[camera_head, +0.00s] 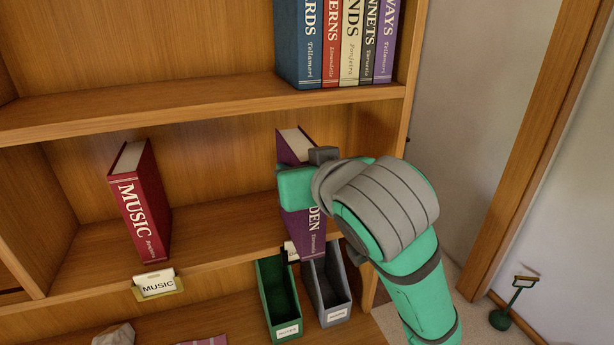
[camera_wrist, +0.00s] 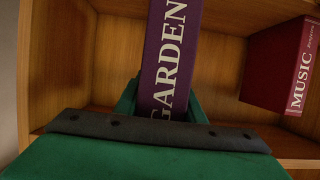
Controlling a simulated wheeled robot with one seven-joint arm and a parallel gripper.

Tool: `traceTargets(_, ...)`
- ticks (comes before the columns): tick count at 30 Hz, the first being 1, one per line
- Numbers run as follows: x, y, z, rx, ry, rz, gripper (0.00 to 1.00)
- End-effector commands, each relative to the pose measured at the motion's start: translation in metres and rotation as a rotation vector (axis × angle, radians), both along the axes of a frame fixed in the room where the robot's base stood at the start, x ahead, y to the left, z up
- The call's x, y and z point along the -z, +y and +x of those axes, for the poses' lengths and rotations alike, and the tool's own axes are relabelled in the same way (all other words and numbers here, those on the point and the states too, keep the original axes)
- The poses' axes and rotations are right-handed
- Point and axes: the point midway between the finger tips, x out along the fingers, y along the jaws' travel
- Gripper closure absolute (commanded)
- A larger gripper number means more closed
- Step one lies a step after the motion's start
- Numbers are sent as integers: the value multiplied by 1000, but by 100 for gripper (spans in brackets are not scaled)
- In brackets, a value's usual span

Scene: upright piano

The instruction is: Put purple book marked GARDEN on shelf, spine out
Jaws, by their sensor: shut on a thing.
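The purple book marked GARDEN (camera_head: 307,234) is upright in the right part of the middle shelf (camera_head: 222,247), spine facing out. Its spine also shows in the wrist view (camera_wrist: 166,50), with the lettering running along it. My gripper (camera_head: 303,180) is shut on the book, with its fingers (camera_wrist: 160,105) on either side of the spine. My gripper hides the middle of the book in the head view. I cannot tell whether the book's base touches the shelf board.
A red MUSIC book (camera_head: 140,203) stands left on the same shelf, above a MUSIC label (camera_head: 158,286). Green (camera_head: 279,300) and grey (camera_head: 327,290) boxes sit below. The shelf's right side panel (camera_head: 408,75) is close to my arm.

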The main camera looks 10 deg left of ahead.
Motion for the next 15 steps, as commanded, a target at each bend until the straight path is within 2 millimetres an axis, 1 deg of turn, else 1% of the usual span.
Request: traceTargets(15,0,28,41,0,-1,1,100)
